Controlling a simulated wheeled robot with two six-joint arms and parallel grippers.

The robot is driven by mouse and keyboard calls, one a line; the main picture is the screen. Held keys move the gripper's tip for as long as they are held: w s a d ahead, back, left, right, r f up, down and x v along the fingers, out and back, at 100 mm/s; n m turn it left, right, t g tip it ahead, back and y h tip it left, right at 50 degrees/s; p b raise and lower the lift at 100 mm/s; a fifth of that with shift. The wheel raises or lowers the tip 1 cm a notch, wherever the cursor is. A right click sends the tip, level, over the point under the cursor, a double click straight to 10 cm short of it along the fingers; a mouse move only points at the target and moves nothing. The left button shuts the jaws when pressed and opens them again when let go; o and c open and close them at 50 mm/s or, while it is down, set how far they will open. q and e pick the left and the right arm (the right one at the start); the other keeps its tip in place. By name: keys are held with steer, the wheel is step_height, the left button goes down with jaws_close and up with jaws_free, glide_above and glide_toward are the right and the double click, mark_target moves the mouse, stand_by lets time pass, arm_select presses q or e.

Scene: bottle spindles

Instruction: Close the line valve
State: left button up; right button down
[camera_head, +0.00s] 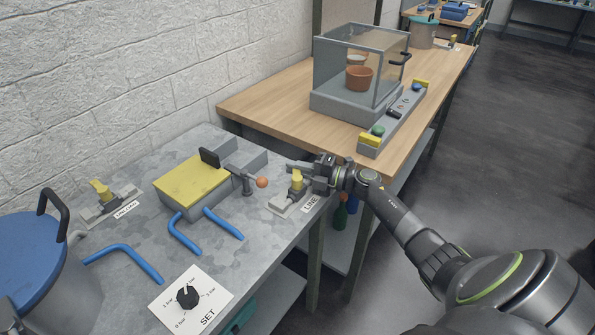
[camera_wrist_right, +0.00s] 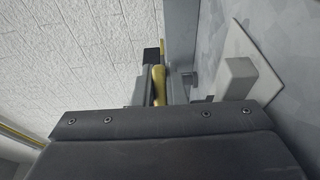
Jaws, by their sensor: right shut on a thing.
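The line valve (camera_head: 290,203) sits on the grey metal bench near its right edge, beside a white "LINE" label (camera_head: 310,204). Its yellow handle (camera_head: 297,180) stands above the grey body. My right gripper (camera_head: 303,172) reaches in from the right and is shut on the handle. In the right wrist view the yellow handle (camera_wrist_right: 158,84) shows between the fingers. The gripper's dark body hides much of the valve there.
A lever with an orange knob (camera_head: 262,182) stands just left of the valve, by a yellow-topped block (camera_head: 192,181). A second yellow-handled valve (camera_head: 103,191), blue pipes (camera_head: 130,258), a SET dial (camera_head: 188,297) and a blue-lidded pot (camera_head: 30,260) share the bench. A glass case (camera_head: 340,67) stands behind.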

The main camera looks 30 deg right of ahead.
stand_by(0.3)
steer(key=c, duration=1.5)
jaws_free()
steer(key=shift+s+d, duration=0.1)
steer(key=shift+b+v, duration=1.45)
steer(key=shift+v, duration=7.15)
steer(key=shift+o, duration=0.6)
steer(key=shift+f, duration=0.1)
